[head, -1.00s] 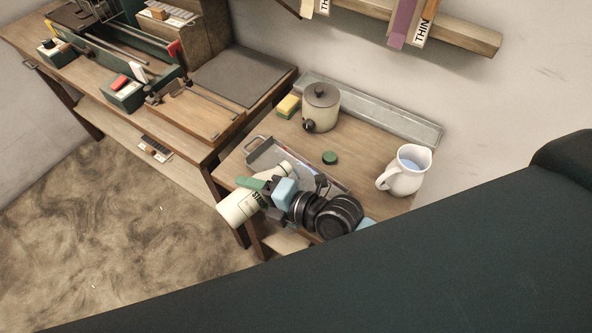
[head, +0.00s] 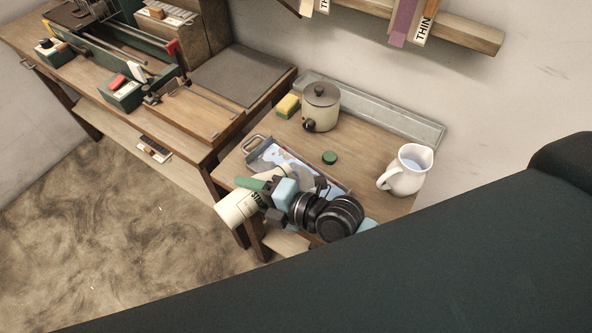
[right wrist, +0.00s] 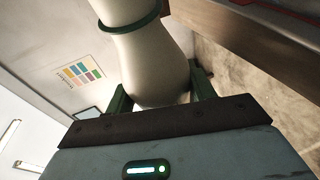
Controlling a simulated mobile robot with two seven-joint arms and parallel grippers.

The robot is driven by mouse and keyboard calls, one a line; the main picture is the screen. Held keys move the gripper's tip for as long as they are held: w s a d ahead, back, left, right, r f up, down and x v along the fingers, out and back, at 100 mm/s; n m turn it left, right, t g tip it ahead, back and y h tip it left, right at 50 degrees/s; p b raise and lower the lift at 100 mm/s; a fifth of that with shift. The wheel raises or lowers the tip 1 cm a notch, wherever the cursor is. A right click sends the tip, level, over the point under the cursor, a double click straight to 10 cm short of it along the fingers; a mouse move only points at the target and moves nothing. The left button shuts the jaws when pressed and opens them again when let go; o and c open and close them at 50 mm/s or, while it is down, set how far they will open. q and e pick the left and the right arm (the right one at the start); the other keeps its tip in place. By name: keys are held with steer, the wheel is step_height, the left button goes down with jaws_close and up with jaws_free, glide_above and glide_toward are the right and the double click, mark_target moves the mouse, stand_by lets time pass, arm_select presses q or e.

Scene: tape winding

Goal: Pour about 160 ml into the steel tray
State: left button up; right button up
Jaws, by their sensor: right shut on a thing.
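A cream bottle (head: 237,209) with dark lettering lies well tilted at the near left edge of the small table. My right gripper (head: 262,190) is shut on it. In the right wrist view the pale bottle (right wrist: 150,55), with a green ring, sits between the green fingers of my right gripper (right wrist: 160,92). The steel tray (head: 252,146) is just beyond the bottle, partly hidden by the gripper. A whitish-blue patch shows on its floor. The bottle's mouth is hidden, so I cannot see any stream. My left gripper is not in view.
A green cap (head: 330,158) lies on the table (head: 365,155). A lidded pot (head: 320,106), a yellow-green sponge (head: 288,105) and a white jug (head: 408,170) with blue liquid stand around it. A long grey trough (head: 390,115) runs along the wall.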

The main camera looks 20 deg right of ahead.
arm_select(q)
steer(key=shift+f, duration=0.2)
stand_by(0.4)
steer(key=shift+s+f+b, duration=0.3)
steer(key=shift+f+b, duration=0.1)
steer(key=shift+b, duration=0.05)
arm_select(e)
steer(key=shift+d+r+m+y, duration=0.1)
steer(key=shift+r+m+y, duration=0.3)
steer(key=shift+r+m, duration=0.25)
stand_by(1.0)
steer(key=shift+f, duration=0.1)
